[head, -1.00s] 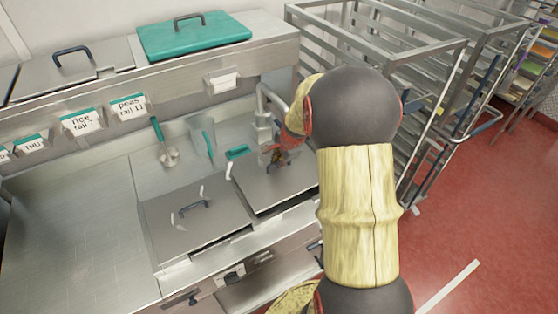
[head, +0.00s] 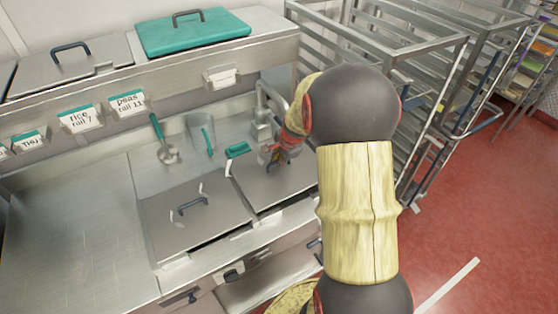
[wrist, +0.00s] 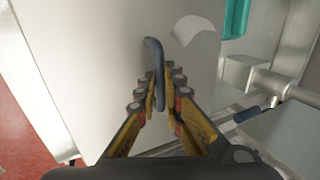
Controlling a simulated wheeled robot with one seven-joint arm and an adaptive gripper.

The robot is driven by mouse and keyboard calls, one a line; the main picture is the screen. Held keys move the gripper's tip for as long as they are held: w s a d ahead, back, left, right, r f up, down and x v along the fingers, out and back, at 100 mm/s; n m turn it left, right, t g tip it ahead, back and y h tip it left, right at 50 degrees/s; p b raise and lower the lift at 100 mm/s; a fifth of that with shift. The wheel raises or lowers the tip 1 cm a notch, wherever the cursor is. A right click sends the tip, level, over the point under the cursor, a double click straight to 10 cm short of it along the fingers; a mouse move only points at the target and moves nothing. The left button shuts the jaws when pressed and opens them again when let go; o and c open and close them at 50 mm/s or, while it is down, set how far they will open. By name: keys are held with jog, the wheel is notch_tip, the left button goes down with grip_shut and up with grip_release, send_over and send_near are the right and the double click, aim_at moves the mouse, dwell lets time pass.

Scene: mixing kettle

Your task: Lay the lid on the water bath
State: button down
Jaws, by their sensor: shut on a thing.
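A flat grey metal lid (head: 268,186) is at the right-hand well of the counter in the head view. Its dark blue bar handle (wrist: 153,60) stands between my fingers in the wrist view. My gripper (wrist: 160,82) is shut on this handle; in the head view it (head: 274,155) is over the lid, partly behind my arm. The lid lies over the right-hand opening, and most of the water bath under it is hidden. I cannot tell whether the lid rests fully on the rim. A pale patch (wrist: 193,28) shows on the lid.
A green-handled utensil (head: 164,142), a clear container (head: 203,132) and a tap (head: 262,118) are behind. The left counter (head: 70,220) is clear.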

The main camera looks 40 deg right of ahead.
jog(key=shift+f+b, duration=0.85)
jog(key=shift+f, duration=0.35)
jog(key=shift+f, duration=0.15)
dwell(0.3)
jog(key=c, duration=1.8)
grip_release()
jog(key=shift+c, duration=0.2)
jog(key=o, duration=0.5)
jog(key=shift+c, duration=0.2)
